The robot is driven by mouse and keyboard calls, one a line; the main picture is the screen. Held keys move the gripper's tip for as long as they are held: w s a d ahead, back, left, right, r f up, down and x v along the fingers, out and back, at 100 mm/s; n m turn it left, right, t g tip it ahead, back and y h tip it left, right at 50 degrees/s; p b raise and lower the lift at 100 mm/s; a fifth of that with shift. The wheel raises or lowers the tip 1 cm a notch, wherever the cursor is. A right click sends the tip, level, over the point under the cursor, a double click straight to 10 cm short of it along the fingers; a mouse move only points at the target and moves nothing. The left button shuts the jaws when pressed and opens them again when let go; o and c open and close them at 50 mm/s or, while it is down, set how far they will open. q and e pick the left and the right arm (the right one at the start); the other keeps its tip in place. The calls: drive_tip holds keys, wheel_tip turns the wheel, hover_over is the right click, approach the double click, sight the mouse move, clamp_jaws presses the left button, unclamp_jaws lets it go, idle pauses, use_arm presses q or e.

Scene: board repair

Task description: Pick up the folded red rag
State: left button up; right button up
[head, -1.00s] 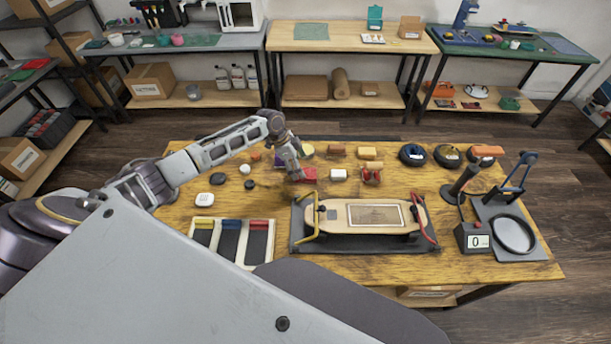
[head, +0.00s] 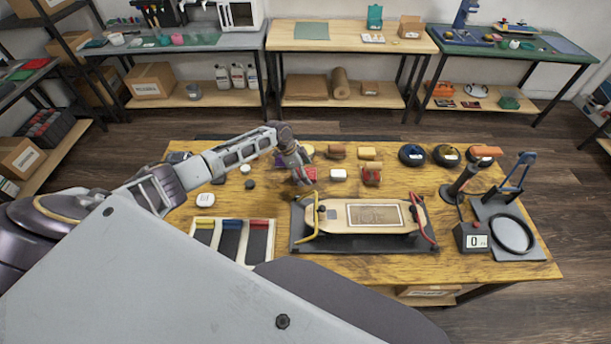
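The folded red rag (head: 312,174) lies on the wooden worktable behind the skateboard, partly hidden by my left gripper. My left gripper (head: 303,182) points down at the rag's left side and overlaps it in the picture. Its fingers are too small to tell whether they are open or shut, or whether they touch the rag. My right gripper is not in view.
A skateboard (head: 365,215) rests in a dark stand with yellow and red clamps just in front. A white block (head: 339,175) and a red-and-tan item (head: 371,175) sit right of the rag. A three-section tray (head: 204,234) is at front left.

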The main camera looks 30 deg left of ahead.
use_arm(q)
drive_tip(key=shift+f, duration=0.25)
idle(0.7)
drive_tip(key=shift+c, duration=0.3)
drive_tip(key=shift+s, duration=0.1)
drive_tip(key=c, duration=0.9)
